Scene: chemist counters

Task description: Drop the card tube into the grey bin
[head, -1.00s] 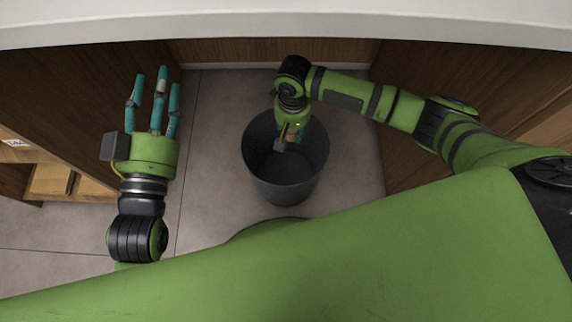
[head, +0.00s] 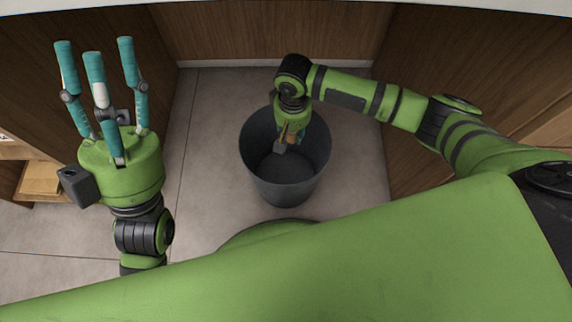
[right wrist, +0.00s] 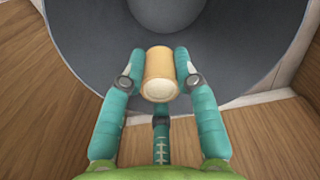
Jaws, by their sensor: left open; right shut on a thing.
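The card tube (right wrist: 159,72) is a short tan cylinder with a pale round end. In the right wrist view my right gripper (right wrist: 160,78) is shut on it, with teal fingers on both sides. The dark grey bin (head: 257,168) stands on the floor at the middle of the head view. My right gripper (head: 292,136) hangs over the bin's opening there, and the tube is mostly hidden by the hand. The bin's inside (right wrist: 235,60) fills the upper part of the right wrist view. My left gripper (head: 98,90) is open and empty at the left, fingers spread, away from the bin.
Wooden counter fronts stand behind the bin (head: 280,35) and on both sides. A wooden shelf (head: 40,180) is at the far left. The tiled floor (head: 205,215) around the bin is clear. A pale counter edge runs along the top of the head view.

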